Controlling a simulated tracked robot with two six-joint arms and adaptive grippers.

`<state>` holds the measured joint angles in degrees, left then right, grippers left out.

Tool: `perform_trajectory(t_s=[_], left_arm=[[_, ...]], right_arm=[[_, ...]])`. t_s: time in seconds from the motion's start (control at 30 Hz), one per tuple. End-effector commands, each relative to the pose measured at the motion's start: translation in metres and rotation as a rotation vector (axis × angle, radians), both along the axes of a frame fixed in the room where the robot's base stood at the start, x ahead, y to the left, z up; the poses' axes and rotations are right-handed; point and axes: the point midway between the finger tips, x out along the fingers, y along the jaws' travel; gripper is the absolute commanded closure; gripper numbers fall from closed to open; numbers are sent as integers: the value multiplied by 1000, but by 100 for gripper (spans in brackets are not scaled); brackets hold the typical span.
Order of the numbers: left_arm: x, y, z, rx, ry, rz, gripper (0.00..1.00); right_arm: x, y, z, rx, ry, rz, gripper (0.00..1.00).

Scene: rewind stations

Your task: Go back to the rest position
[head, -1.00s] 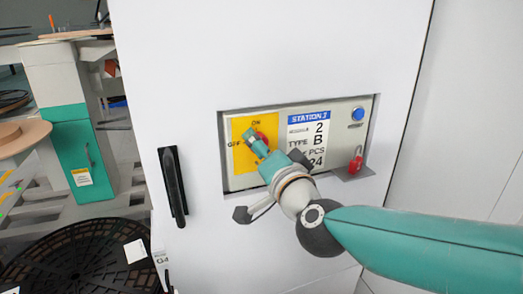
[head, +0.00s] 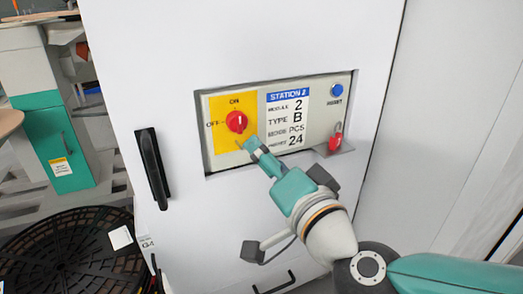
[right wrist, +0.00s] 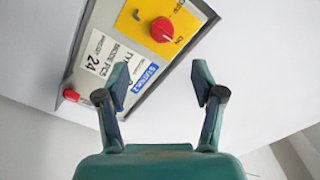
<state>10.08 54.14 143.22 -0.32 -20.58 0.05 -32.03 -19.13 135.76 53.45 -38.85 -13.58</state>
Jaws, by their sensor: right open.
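My right gripper (head: 250,148) is in front of the control panel of the white cabinet, just below and right of the red rotary switch (head: 237,121). It is open and empty. In the right wrist view its two fingers (right wrist: 160,76) stand apart, with the red switch (right wrist: 162,29) beyond them and clear of them. My left gripper is in neither view.
The panel also has a STATION 2 label (head: 287,96), a blue RESET button (head: 337,90) and a red padlock (head: 336,138) on a small ledge. A black door handle (head: 152,168) juts out at left. A black round basket (head: 65,255) lies at lower left.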

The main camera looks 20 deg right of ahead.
Motion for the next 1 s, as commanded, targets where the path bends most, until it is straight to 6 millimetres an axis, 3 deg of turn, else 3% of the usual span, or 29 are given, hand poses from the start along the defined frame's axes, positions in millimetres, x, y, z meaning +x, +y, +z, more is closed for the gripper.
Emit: perform_trajectory(t_s=[0.5,0.63,0.77,0.9,1.0], left_arm=[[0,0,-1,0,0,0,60],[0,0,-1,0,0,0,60],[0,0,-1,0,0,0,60],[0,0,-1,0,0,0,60],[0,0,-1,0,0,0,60]], right_arm=[[0,-3,-1,0,2,-7,32],[13,-12,-22,-21,54,-43,32],[40,-21,-79,-77,189,-90,32],[67,-32,-176,-188,395,-114,32],[73,-37,-253,-271,549,-87,32]])
